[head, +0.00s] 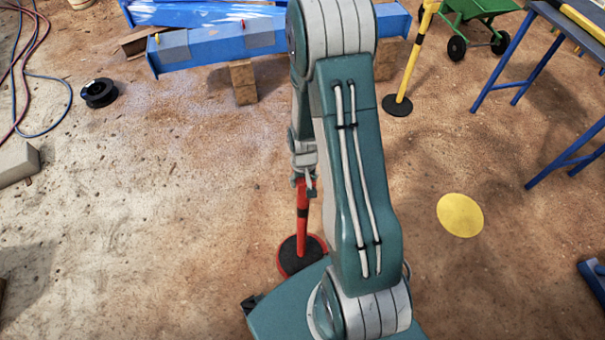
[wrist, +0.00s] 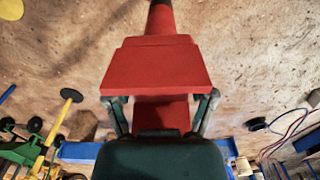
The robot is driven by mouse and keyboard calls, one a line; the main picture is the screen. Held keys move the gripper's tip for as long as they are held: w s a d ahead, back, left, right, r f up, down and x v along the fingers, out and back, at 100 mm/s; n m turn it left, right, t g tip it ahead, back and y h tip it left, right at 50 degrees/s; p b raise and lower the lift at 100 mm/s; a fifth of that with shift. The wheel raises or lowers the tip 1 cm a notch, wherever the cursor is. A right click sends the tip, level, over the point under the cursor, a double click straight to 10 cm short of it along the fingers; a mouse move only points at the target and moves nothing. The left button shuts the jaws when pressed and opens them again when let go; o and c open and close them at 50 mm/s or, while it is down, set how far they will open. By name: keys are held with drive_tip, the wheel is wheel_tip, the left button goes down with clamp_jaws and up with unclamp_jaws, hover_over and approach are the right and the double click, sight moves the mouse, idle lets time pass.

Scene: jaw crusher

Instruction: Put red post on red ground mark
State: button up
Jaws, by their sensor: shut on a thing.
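The red post (head: 303,208) stands roughly upright in the head view, with a black band on its shaft and a round black base (head: 301,250). My gripper (head: 304,181) is shut on the post's top from above. In the wrist view the post's red top (wrist: 155,65) sits between my fingers (wrist: 160,112), and its shaft runs to the upper edge. A red rim, which looks like the red ground mark (head: 283,268), shows around the left and lower edge of the black base. The base covers most of it. I cannot tell whether the base touches the ground.
A yellow ground mark (head: 460,215) lies clear to the right. A yellow-black post (head: 414,55) stands behind, near blue beams (head: 220,43) and a green wheelbarrow (head: 480,10). A blue table (head: 570,40) is at right. A cable reel (head: 99,93) lies at left.

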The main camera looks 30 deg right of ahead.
drive_tip(key=shift+f, duration=1.25)
drive_tip(key=o, duration=1.3)
drive_tip(key=shift+f, duration=0.1)
drive_tip(key=shift+c, duration=0.2)
drive_tip(key=shift+r, duration=0.4)
wheel_tip(320, 180, up, 11)
drive_tip(key=shift+r, duration=0.2)
drive_tip(key=s+a+r+n+t, duration=0.1)
drive_tip(key=s+a+r+t, duration=0.1)
drive_tip(key=r, duration=0.7)
drive_tip(key=s+a+r+n+t, duration=0.1)
drive_tip(key=s+a+r, duration=0.4)
drive_tip(key=r, duration=0.4)
drive_tip(key=s+a+r+n+t, duration=0.1)
drive_tip(key=s+a+r, duration=0.3)
drive_tip(key=r, duration=0.5)
drive_tip(key=shift+s+t, duration=0.8)
